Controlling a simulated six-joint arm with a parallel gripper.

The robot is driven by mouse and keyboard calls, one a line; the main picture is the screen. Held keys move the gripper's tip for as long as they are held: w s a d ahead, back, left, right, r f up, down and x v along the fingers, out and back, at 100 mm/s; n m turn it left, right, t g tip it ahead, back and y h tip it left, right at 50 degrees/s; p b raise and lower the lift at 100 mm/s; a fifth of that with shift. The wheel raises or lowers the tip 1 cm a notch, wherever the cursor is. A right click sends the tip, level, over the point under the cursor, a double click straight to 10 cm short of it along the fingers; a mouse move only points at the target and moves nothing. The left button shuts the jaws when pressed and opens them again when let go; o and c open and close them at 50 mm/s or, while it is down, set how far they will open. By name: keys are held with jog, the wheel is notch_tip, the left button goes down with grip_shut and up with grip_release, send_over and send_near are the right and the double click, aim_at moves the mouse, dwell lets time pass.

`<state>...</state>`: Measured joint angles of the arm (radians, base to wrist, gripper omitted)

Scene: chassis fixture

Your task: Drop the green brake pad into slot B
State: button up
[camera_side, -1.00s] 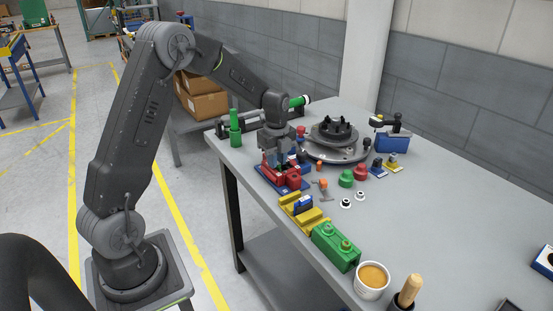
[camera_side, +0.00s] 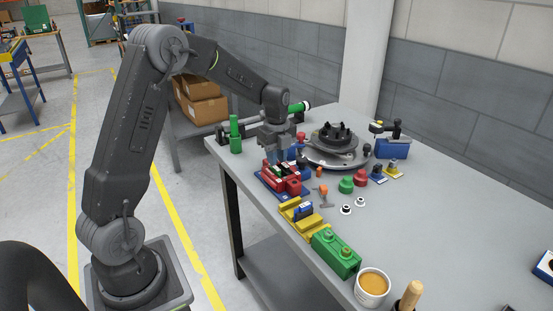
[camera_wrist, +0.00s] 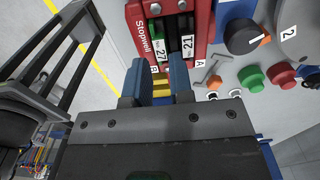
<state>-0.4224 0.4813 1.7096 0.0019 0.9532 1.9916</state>
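The red Stopwell caliper (camera_wrist: 203,35) sits at the top of the wrist view and on a blue base in the side view (camera_side: 290,187). It has two side-by-side slots, with a B label near the left one and an A label near the right. A dark piece (camera_wrist: 187,23) is in the right slot with a tag reading 21. My gripper (camera_wrist: 160,68) is open and empty, its two blue fingers apart, just above the caliper. Pad depth is unclear.
A yellow block (camera_side: 312,225) holding a blue part and a green box (camera_side: 336,250) stand nearer the camera. A turntable (camera_side: 337,150) is behind the caliper. A green knob (camera_side: 346,185) and red knob lie to its right. The table's right side is mostly clear.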

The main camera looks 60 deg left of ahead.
jog(key=o, duration=0.6)
jog(key=shift+c, duration=0.2)
jog(key=shift+r, duration=2.25)
jog(key=shift+r, duration=0.1)
jog(key=s+d+r+n+t, duration=0.3)
jog(key=s+d+r+n, duration=0.65)
jog(key=d, duration=0.25)
jog(key=s+d+n+t, duration=0.1)
jog(key=s+d+n, duration=0.2)
jog(key=s, duration=0.3)
jog(key=s+d+n+t, duration=0.1)
jog(key=s+d+n, duration=0.3)
jog(key=s, duration=0.3)
jog(key=shift+f+n+t, duration=0.25)
jog(key=shift+n+t, duration=0.05)
jog(key=shift+n, duration=0.45)
